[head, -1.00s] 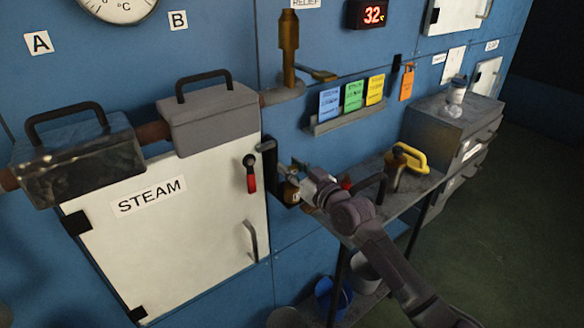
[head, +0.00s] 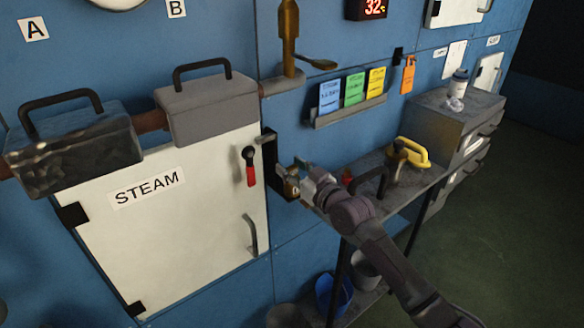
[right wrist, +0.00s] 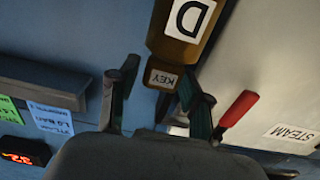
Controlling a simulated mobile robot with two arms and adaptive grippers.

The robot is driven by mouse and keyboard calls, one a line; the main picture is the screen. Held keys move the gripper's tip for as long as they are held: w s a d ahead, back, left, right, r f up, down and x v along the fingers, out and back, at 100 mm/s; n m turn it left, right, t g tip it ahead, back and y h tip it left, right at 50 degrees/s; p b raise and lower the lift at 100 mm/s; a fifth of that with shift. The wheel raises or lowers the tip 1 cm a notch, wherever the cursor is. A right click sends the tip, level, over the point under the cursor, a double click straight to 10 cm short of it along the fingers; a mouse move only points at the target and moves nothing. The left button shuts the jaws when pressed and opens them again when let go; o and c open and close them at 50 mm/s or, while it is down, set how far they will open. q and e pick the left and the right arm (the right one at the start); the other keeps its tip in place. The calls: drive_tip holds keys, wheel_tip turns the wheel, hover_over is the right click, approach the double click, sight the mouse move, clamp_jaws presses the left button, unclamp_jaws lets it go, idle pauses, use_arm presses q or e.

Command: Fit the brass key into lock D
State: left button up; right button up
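Lock D is a brass block with a white D label (right wrist: 190,18) in the right wrist view; its smaller end bears a KEY label (right wrist: 163,78). In the head view it is a small brass patch (head: 292,188), partly hidden by my right gripper, at the right edge of the STEAM door. My right gripper (right wrist: 155,105) is open, its fingers apart with blue wall showing between them. The KEY end lies between and beyond the fingertips, nearer the right finger; contact cannot be told. I cannot make out a separate brass key. My left gripper is not in view.
A red-handled lever (head: 250,168) is close left of the right gripper. The white STEAM door (head: 190,235) has a bar handle. A shelf table (head: 415,190) with a yellow-handled tool (head: 412,152) stands to the right. A card rack (head: 350,112) hangs above.

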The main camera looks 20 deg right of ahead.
drive_tip(key=shift+o, duration=0.5)
drive_tip(key=shift+s+d, duration=0.1)
drive_tip(key=shift+s, duration=0.05)
drive_tip(key=v, duration=1.1)
drive_tip(key=shift+s, duration=0.35)
